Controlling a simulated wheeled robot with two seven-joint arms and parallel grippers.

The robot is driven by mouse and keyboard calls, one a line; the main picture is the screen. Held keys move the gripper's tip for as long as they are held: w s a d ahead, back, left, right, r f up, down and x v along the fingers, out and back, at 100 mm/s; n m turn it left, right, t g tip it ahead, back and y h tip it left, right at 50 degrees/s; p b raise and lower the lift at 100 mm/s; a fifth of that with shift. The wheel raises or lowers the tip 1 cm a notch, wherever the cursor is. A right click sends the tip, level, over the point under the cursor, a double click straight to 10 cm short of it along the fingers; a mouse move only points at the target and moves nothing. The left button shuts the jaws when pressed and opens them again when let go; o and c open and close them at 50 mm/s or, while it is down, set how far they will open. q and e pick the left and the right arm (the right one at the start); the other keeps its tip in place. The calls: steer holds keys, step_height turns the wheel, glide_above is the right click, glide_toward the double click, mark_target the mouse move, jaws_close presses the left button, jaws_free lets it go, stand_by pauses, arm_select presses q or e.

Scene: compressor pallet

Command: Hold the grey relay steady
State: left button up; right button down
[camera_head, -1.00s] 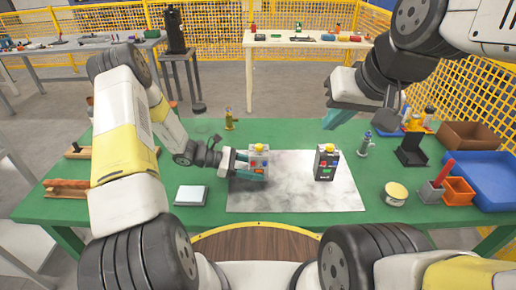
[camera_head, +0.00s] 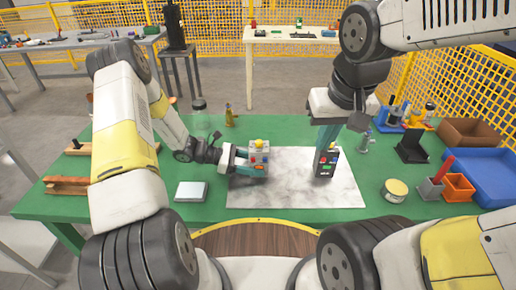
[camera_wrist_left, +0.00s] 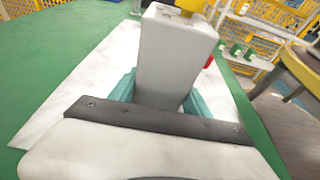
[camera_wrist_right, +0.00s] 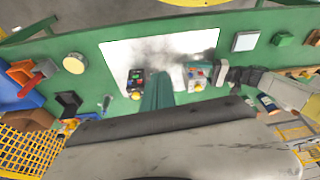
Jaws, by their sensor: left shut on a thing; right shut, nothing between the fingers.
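The grey relay (camera_head: 260,160), a light block with coloured buttons and a yellow top, stands on the pale mat (camera_head: 290,195). My left gripper (camera_head: 243,162) is shut on it from the left. In the left wrist view the grey relay (camera_wrist_left: 172,62) rises between the teal fingers (camera_wrist_left: 160,95). My right gripper (camera_head: 325,146) is shut and empty, pointing down by the top of a dark relay (camera_head: 326,164). In the right wrist view the closed fingers (camera_wrist_right: 157,95) lie between the dark relay (camera_wrist_right: 136,83) and the grey relay (camera_wrist_right: 197,77). Whether they touch the dark relay is unclear.
A white square plate (camera_head: 191,192) lies left of the mat. A round tin (camera_head: 395,189), a black stand (camera_head: 411,147), an orange bin (camera_head: 459,187) and a blue tray (camera_head: 485,175) stand to the right. The mat's front part is clear.

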mark_target(265, 160)
steer(key=w+a+f+n+t+h, duration=0.2)
steer(key=a+f+n+t+h, duration=0.3)
steer(key=f, duration=0.6)
steer(key=w+a+f+n+t+h, duration=0.1)
steer(key=w+a+f+n+h, duration=0.15)
steer(key=a+f+n, duration=0.6)
steer(key=shift+w+d+f+m+y, duration=0.1)
steer(key=shift+w+d+f+m, duration=0.2)
steer(key=shift+w, duration=1.15)
steer(key=shift+w+d+f+m+y, duration=0.1)
steer(key=shift+w+f+m, duration=0.25)
steer(key=shift+w, duration=1.1)
steer(key=shift+w+d+f+m+y, duration=0.15)
steer(key=shift+w+m, duration=0.35)
steer(key=shift+w, duration=0.95)
steer(key=shift+w, duration=0.2)
